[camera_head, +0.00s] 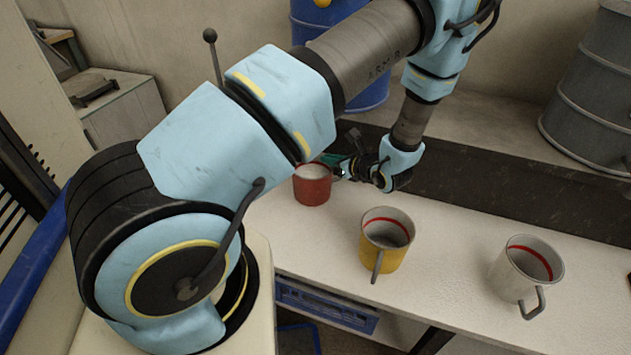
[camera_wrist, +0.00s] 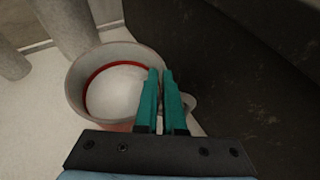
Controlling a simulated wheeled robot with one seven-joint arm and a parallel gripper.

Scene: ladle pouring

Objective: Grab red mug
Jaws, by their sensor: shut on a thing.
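The red mug (camera_head: 312,189) stands upright on the white table at the left, partly behind my arm. In the wrist view I look down into its pale inside, with a red band below the rim (camera_wrist: 88,88). My gripper (camera_head: 343,170) reaches it from the right side. In the wrist view the two teal fingers (camera_wrist: 163,98) are close together at the mug's right side, where its handle partly shows beneath them. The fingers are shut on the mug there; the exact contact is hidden.
A yellow mug (camera_head: 375,257) stands to the right and nearer on the table (camera_head: 440,276). A white mug (camera_head: 512,284) stands farther right. A dark raised strip (camera_head: 500,180) runs behind the mugs. A grey drum (camera_head: 597,100) stands at the back right.

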